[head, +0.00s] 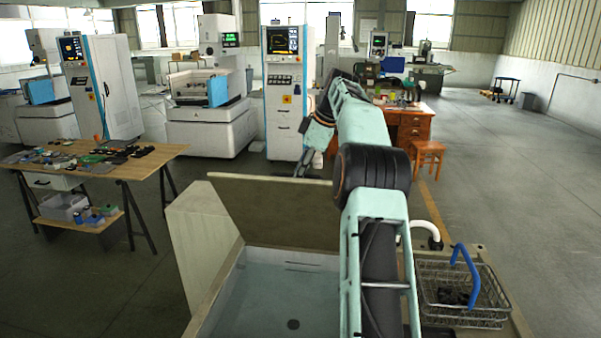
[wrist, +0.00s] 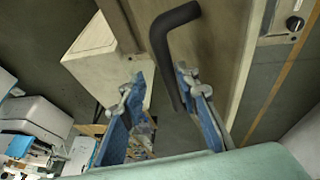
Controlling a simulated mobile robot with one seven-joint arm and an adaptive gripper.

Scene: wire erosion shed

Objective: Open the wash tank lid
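The wash tank (head: 262,285) stands right in front of me, with its pale blue inside and floor in plain view. Its lid (head: 270,212) is raised at the tank's far side, standing steeply up. In the wrist view the lid (wrist: 222,40) shows with a black bent handle (wrist: 163,32). My gripper (wrist: 160,78) has its two blue fingers wide apart. The handle's lower part reaches between them, closer to the right finger; I cannot tell whether it touches. In the head view my arm reaches over the tank to the lid's far side.
A wire basket (head: 462,292) with a blue handle sits on the tank's right ledge. A wooden bench (head: 150,165) with tools stands at left. Machines (head: 283,90) line the back, with a wooden desk (head: 408,125) and stool (head: 428,152). The floor at right is clear.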

